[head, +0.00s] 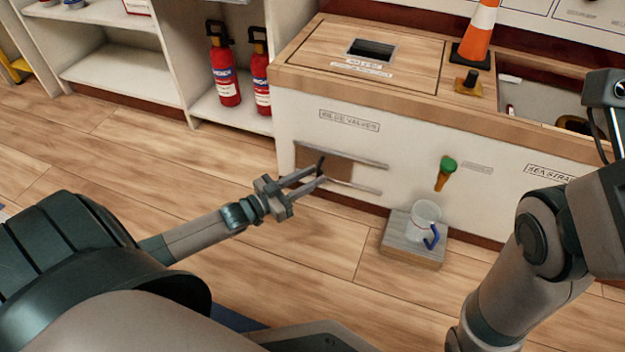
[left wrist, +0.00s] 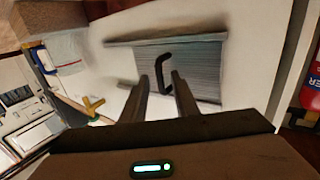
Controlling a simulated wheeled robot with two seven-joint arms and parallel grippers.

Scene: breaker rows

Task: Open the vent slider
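The vent slider is a brown panel (head: 340,168) between two grey horizontal rails on the white cabinet front. It sits toward the left end of the rails, and bare white front shows between them to its right. In the left wrist view the slider (left wrist: 205,75) looks grey and ribbed, with a dark curved handle (left wrist: 163,68) on it. My left gripper (head: 318,176) is at the handle, its fingers apart. In the left wrist view the left gripper's fingers (left wrist: 160,85) lie to either side of the handle's lower end; contact cannot be told. My right arm is at the right, its fingers unseen.
A clear mug (head: 424,222) with a blue handle stands on a grey block (head: 410,247) below a green-topped tap (head: 445,172). Fire extinguishers (head: 224,75) stand on the shelf at the left. An orange cone (head: 482,28) stands on the counter.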

